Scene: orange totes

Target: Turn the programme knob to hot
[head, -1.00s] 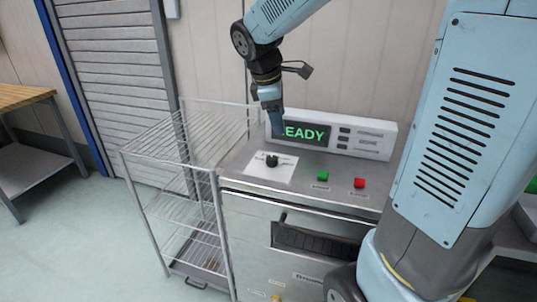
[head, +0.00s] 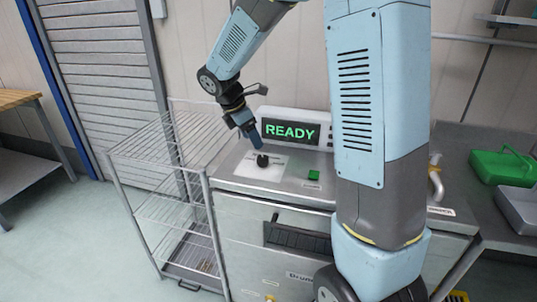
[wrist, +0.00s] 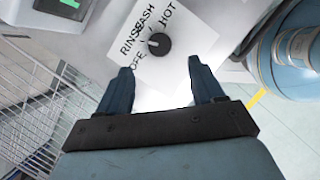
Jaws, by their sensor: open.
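The black programme knob (head: 262,160) sits on a white label plate (head: 250,172) on top of the steel machine. In the wrist view the knob (wrist: 158,44) is ringed by the words OFF, RINSE, WASH and HOT, with HOT at its upper right. A small pale mark shows on the knob's left part; I cannot tell exactly which word it points to. My gripper (wrist: 160,68) is open, its two blue fingers apart and empty. In the wrist view the knob lies just beyond the gap between the fingertips. In the head view my gripper (head: 250,136) is close above and behind the knob.
A display reading READY (head: 290,131) stands behind the knob. A green button (head: 314,175) is to its right. A wire rack (head: 160,150) stands left of the machine. My arm hides the machine's right part. A green container (head: 503,166) sits on the right-hand bench.

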